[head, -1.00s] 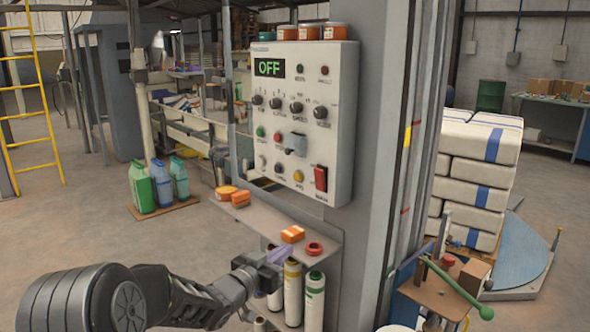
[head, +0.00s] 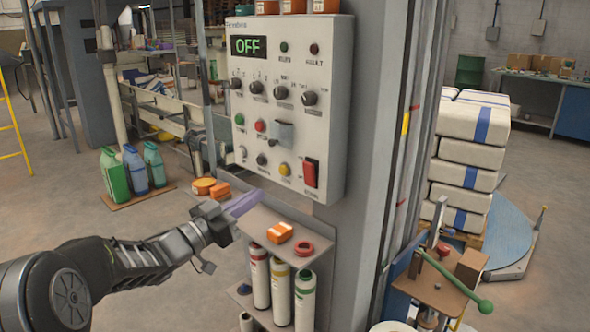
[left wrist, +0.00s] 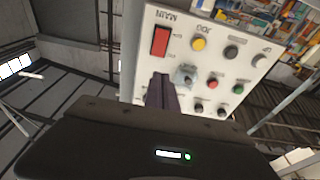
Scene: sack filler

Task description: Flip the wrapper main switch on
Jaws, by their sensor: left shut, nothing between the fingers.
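The wrapper's control panel (head: 232,95) is a pale box on a grey column, with a display reading OFF. The red main switch (head: 310,173) sits at its lower right corner. In the left wrist view the red switch (left wrist: 160,41) shows at the panel's upper left, beside the label MAIN. My left gripper (head: 246,203) is shut and empty, with purplish fingers, below and left of the panel and apart from the switch. In the left wrist view its fingers (left wrist: 162,92) show in front of the panel. My right gripper is not in view.
Below the panel is a shelf (head: 262,222) with an orange box (head: 280,232) and a red ring (head: 303,248). Several bottles (head: 305,300) stand under it. A green-handled lever (head: 455,282) is at the right, before stacked white sacks (head: 467,150).

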